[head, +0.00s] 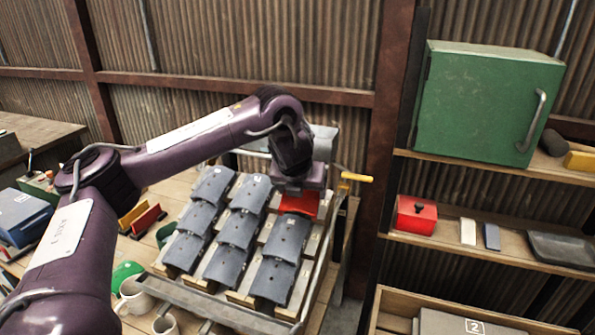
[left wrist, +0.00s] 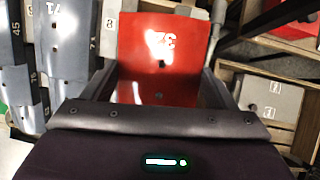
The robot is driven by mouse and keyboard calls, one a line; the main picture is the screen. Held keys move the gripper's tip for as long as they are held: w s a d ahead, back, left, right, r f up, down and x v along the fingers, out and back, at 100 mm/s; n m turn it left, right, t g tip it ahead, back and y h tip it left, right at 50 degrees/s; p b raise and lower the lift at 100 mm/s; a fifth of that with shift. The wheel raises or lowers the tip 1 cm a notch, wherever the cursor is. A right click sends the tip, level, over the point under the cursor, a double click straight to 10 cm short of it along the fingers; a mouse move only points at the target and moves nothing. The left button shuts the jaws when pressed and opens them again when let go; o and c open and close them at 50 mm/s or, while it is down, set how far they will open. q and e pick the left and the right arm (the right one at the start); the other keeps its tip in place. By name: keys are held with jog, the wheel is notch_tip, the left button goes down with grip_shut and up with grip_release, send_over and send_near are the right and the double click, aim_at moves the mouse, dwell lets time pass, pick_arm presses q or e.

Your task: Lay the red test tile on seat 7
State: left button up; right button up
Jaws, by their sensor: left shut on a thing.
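The red test tile (head: 299,203) is at the far end of the right-hand column of the sloping rack (head: 240,299). My left gripper (head: 300,188) is above it and shut on it. In the left wrist view the red tile (left wrist: 165,50) lies between the two fingers, with a white number on its face, upside down. Its near end is partly hidden by the gripper. I cannot tell whether its underside touches the rack. Grey tiles (head: 287,238) lie below it in the same column. Small number plates (left wrist: 110,22) show beside the columns; I cannot make out which seat is 7. My right gripper is out of view.
More grey tiles (head: 238,230) fill the other columns. A yellow-ended lever (head: 357,178) sticks out right of the rack. A green cabinet (head: 485,105) and a red box (head: 416,215) stand on shelves at right. Mugs (head: 135,297) stand at the rack's lower left.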

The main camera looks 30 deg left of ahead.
pick_arm(q)
jog(key=shift+w+a+r+m, duration=0.3)
jog(key=shift+a, duration=0.35)
jog(key=shift+w+a+r+m, duration=0.25)
jog(key=shift+a+m, duration=0.05)
jog(key=shift+a, duration=0.3)
jog(key=shift+w+a+t+h, duration=0.1)
jog(key=shift+a+t+h, duration=0.1)
jog(key=shift+t+h, duration=0.1)
jog(key=shift+w+f+b, duration=0.15)
jog(key=shift+f+b, duration=0.45)
jog(key=shift+f, duration=0.1)
jog(key=f+b, duration=0.2)
jog(key=w+f+b, duration=0.1)
jog(key=f, duration=0.2)
jog(key=shift+b, duration=0.4)
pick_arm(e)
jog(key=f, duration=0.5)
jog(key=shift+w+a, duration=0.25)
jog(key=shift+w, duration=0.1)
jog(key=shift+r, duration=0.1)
pick_arm(q)
jog(key=o, duration=1.1)
jog(key=shift+r, duration=0.1)
